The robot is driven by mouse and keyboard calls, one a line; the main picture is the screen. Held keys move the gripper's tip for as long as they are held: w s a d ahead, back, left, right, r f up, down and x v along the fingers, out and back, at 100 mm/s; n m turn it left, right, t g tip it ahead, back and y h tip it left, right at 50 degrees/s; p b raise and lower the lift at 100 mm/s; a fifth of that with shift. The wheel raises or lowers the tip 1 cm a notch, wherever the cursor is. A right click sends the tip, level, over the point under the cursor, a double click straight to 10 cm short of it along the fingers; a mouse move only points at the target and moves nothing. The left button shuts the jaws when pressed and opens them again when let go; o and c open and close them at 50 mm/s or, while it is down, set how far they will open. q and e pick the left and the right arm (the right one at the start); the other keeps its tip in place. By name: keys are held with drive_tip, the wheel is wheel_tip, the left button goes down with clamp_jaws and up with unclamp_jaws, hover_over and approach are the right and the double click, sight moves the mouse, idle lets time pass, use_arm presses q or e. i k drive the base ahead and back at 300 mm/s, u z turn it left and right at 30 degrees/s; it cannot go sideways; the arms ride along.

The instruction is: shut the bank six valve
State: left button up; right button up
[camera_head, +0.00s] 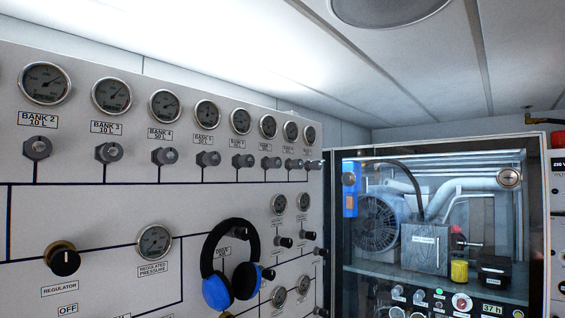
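The fill panel (80,205) runs along the left, with a top row of round gauges, labels and dark valve knobs. The labels at the left read Bank 2, Bank 3 and Bank 4; farther right they are too small to read surely. Counting along the row, the bank six valve (242,160) is the fifth knob from the left, below its gauge (241,120) and label (237,143). Whether this valve is open or shut cannot be told. Neither of my grippers is in view.
Blue and black headphones (217,291) hang on the lower panel, over part of a knob. The regulator knob (65,262) is at lower left. A glass-fronted compressor cabinet (335,230) stands at the right. No arm or obstacle shows before the top row.

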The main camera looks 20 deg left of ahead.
sight(248, 160)
drive_tip(key=u, duration=0.25)
drive_tip(key=i, duration=0.65)
drive_tip(key=u, duration=0.5)
